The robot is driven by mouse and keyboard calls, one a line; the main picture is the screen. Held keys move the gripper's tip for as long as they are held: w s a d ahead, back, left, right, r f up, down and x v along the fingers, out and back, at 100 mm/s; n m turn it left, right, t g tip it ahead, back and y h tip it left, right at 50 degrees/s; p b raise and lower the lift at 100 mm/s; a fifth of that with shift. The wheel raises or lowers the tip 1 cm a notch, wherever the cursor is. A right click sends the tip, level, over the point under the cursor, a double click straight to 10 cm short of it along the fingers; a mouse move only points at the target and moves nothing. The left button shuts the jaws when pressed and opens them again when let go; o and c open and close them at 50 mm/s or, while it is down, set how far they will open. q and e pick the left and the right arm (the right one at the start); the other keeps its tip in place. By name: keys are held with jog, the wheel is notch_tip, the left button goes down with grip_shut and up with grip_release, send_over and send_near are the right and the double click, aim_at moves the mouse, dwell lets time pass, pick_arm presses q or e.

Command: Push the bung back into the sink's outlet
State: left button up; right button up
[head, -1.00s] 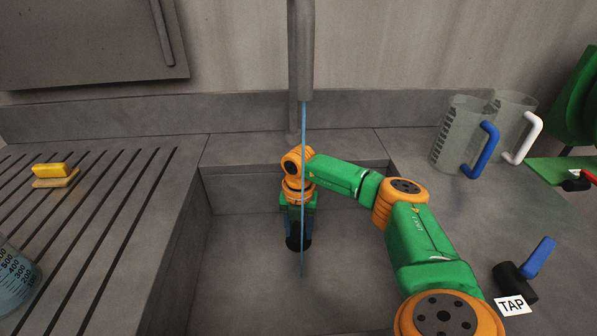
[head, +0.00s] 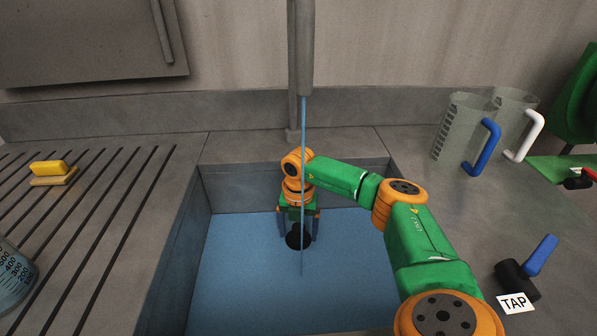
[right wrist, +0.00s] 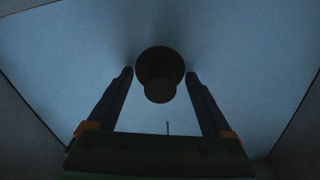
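The black bung (head: 297,237) sits low in the middle of the sink (head: 203,235); in the right wrist view the dark bung (right wrist: 160,63) shows its round knob towards the camera. The outlet is hidden beneath it. My right gripper (head: 298,230) reaches down into the sink over the bung. Its two fingers (right wrist: 160,75) stand spread, one each side of the bung, with a narrow gap and no grip on it. Blue water (head: 245,275) covers the sink floor. My left gripper is not in view.
A thin water stream (head: 303,140) falls from the spout (head: 302,50) in front of my right wrist. The blue-handled tap (head: 540,257) and jugs (head: 465,135) stand right. A yellow sponge (head: 49,168) and beaker (head: 14,275) are on the left drainer.

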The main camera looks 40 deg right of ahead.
aim_at(298, 227)
notch_tip(298, 227, up, 8)
jog(key=p, duration=0.7)
jog(key=shift+f, duration=0.5)
jog(key=shift+r, duration=0.1)
